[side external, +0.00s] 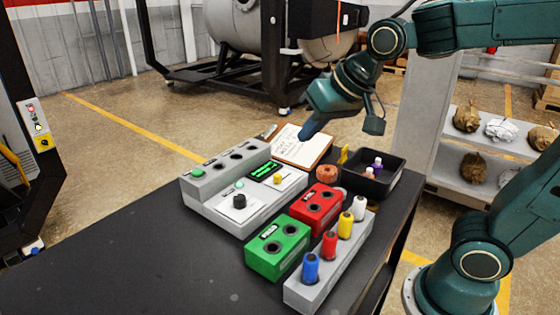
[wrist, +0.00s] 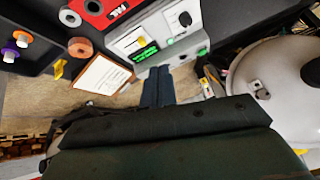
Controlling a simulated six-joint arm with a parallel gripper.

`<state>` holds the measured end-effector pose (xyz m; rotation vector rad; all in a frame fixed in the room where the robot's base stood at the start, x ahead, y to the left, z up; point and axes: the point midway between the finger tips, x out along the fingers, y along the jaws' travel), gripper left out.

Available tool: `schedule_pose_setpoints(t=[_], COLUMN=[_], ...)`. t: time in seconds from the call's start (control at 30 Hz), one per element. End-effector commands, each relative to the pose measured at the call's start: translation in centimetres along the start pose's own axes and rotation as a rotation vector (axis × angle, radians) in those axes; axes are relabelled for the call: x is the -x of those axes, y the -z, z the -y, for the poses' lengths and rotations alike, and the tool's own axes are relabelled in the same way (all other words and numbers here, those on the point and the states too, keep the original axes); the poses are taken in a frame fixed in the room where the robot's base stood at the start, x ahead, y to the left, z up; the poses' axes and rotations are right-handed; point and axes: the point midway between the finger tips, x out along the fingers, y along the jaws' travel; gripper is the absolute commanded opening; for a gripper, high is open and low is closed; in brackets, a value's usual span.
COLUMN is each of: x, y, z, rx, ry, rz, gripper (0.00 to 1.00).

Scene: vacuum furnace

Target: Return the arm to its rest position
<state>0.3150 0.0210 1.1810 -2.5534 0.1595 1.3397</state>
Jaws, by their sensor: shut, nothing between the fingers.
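My gripper (side external: 308,132) is above the far end of the dark table, over the clipboard (side external: 300,149) with its white paper. Its fingers point down and to the left, and it holds nothing. In the wrist view the two blue fingers (wrist: 158,88) lie side by side, shut. They point toward the grey control panel (wrist: 165,30), and the clipboard (wrist: 104,76) lies to their left.
The table (side external: 120,255) bears a grey panel (side external: 225,205), a green box (side external: 278,248), a red box (side external: 318,205), a rack of coloured pegs (side external: 325,265), a copper ring (side external: 327,173) and a black tray (side external: 385,188). A furnace (side external: 240,35) stands behind.

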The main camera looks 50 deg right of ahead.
Motion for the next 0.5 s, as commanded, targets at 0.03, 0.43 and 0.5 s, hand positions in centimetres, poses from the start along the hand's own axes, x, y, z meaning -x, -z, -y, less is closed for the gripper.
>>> schedule_pose_setpoints(t=[0.03,0.43,0.5], x=[0.8,4.4,4.6], y=[-1.1,-10.1,-11.0], z=[-0.7,-4.8,-5.2], rx=[0.023,0.226,0.247], ry=[-0.005,-0.033,-0.034], rz=[0.005,0.089,0.098], gripper=[0.00,0.00,0.00])
